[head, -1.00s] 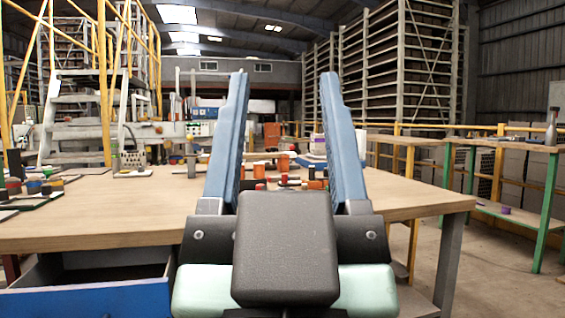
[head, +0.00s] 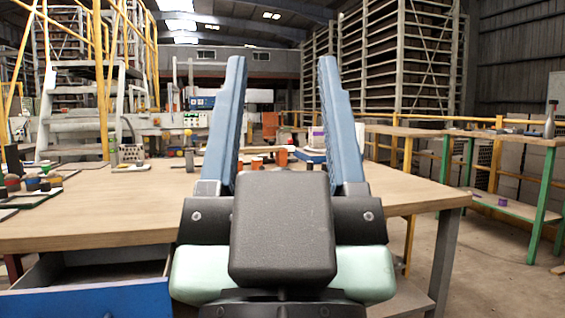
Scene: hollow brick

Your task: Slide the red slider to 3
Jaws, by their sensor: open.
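My gripper (head: 282,62) is open and empty, its two blue fingers pointing up and away over the wooden table. Its dark body covers the middle of the tabletop. Small orange pieces show between the fingers at the far side of the table, including an orange cylinder (head: 281,158). They are too small to tell whether one belongs to a slider. The area behind my gripper body is hidden.
The wooden table (head: 110,215) is bare to the left and right of my gripper. Dark boards with small coloured pieces (head: 33,184) lie at its left edge. A perforated metal container (head: 131,154) stands at the back left. A blue-fronted drawer (head: 95,300) is open below.

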